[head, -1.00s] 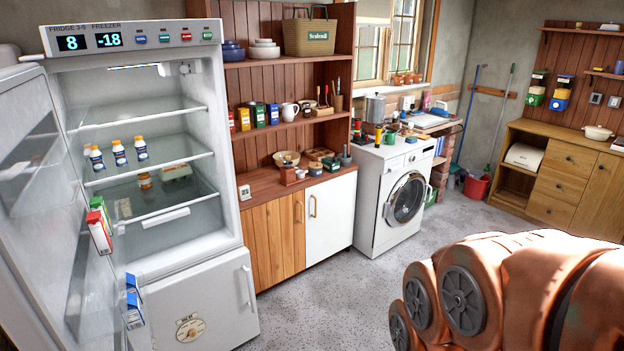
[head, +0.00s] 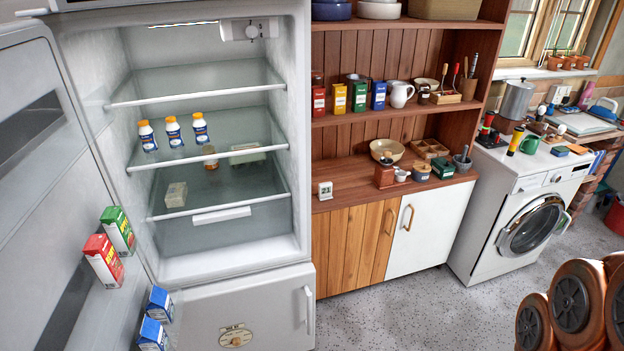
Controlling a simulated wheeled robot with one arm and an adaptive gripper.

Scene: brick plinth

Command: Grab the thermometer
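A small white device with dark digits on its face (head: 325,190) stands upright at the left front end of the wooden counter, beside the fridge; it looks like a digital thermometer. A round cream dial with a pointer (head: 235,336) is on the lower fridge door; I cannot tell whether it is a thermometer too. My gripper is not in view. Only brown-orange links of my arm show at the bottom right, far from both of these things.
The fridge (head: 203,273) stands open, its door (head: 45,200) swung to the left with cartons on it. The wooden counter (head: 345,203) holds a bowl (head: 387,150), a grinder (head: 385,177) and small pots. A washing machine (head: 525,225) stands right. The speckled floor (head: 400,318) in front is clear.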

